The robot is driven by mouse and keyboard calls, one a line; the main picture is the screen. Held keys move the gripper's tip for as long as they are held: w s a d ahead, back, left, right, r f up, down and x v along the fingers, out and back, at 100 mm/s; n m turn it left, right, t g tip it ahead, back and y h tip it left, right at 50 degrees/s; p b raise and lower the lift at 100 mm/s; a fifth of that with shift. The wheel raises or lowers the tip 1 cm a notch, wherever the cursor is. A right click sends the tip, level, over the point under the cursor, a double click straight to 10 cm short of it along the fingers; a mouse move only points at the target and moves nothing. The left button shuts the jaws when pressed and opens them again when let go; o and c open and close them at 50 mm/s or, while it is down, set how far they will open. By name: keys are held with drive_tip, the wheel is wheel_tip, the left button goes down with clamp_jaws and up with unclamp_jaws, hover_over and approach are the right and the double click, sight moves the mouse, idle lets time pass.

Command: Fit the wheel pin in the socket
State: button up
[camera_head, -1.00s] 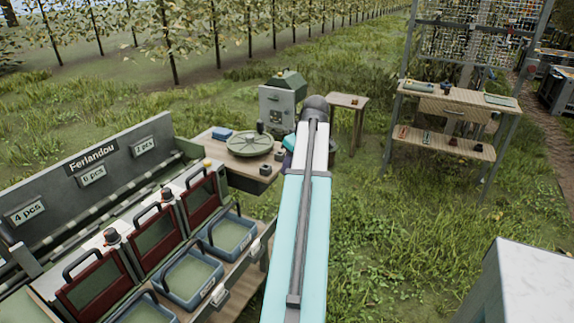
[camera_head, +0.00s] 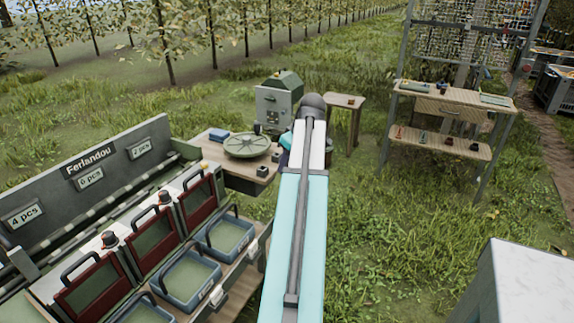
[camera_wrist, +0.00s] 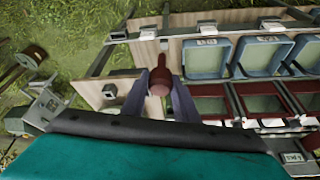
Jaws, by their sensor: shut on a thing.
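In the wrist view my gripper (camera_wrist: 160,92) is shut on a reddish-brown knob-ended piece with a narrow stem (camera_wrist: 157,80), which looks like the wheel pin. It is held over the side of the wooden bench. In the head view a pale green round wheel (camera_head: 247,147) lies flat on the small wooden table (camera_head: 215,158). My arm hides the gripper and held piece in that view. I cannot make out the socket; the wheel does not show clearly in the wrist view.
Small dark blocks (camera_head: 262,171) and a blue block (camera_head: 219,135) lie near the wheel. A grey cabinet (camera_head: 275,103) stands behind. Blue bins (camera_head: 187,277) and red-framed panels (camera_head: 150,240) line the sorting bench.

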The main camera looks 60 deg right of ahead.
drive_tip(key=shift+r+p, duration=1.85)
drive_tip(key=shift+r, duration=1)
drive_tip(key=w+a+n, duration=0.2)
drive_tip(key=w+a, duration=2.7)
drive_tip(key=a, duration=0.9)
drive_tip(key=w+a, duration=0.3)
drive_tip(key=a, duration=0.9)
drive_tip(key=w+a+n+y, duration=0.1)
drive_tip(key=w+a, duration=0.2)
drive_tip(key=a, duration=0.9)
drive_tip(key=shift+a+f, duration=0.25)
drive_tip(key=shift+f, duration=0.2)
drive_tip(key=shift+a, duration=0.1)
